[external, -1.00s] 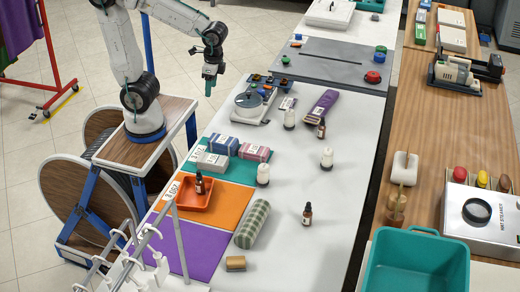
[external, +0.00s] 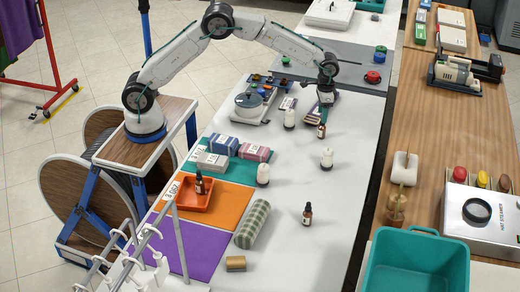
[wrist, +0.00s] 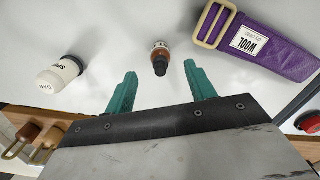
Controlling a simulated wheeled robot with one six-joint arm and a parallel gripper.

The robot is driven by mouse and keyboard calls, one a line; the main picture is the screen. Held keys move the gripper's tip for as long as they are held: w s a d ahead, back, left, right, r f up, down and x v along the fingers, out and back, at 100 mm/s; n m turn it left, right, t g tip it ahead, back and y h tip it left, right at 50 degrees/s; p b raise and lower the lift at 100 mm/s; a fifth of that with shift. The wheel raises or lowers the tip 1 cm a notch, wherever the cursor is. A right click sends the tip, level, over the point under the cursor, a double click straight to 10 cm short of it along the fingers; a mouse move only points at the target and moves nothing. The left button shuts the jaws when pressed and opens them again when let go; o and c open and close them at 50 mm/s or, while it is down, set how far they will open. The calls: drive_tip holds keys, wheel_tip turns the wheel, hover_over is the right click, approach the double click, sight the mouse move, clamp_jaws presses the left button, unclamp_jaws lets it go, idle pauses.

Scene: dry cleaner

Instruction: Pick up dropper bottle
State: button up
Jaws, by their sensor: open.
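A brown dropper bottle with a black cap (external: 321,131) stands on the white table. It also shows in the wrist view (wrist: 160,58), seen from above between and just beyond my fingers. My gripper (external: 325,112) is open and empty above it, with teal fingers apart in the wrist view (wrist: 160,72). A second dropper bottle (external: 307,215) stands alone nearer the front of the table. A third (external: 200,184) stands in the orange-red tray (external: 187,204) at the left.
A purple folded strap labelled WOOL (wrist: 262,42) lies on the other side. More white bottles (external: 327,158) stand nearby. The table's right side is mostly clear.

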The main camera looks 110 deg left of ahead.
sight(322, 127)
drive_tip(key=shift+w+a+r, duration=0.1)
drive_tip(key=shift+w+r, duration=0.15)
drive_tip(key=shift+w, duration=0.1)
wheel_tip(322, 127, down, 2)
drive_tip(key=f, duration=0.5)
drive_tip(key=shift+s+f, duration=0.25)
drive_tip(key=c, duration=1.1)
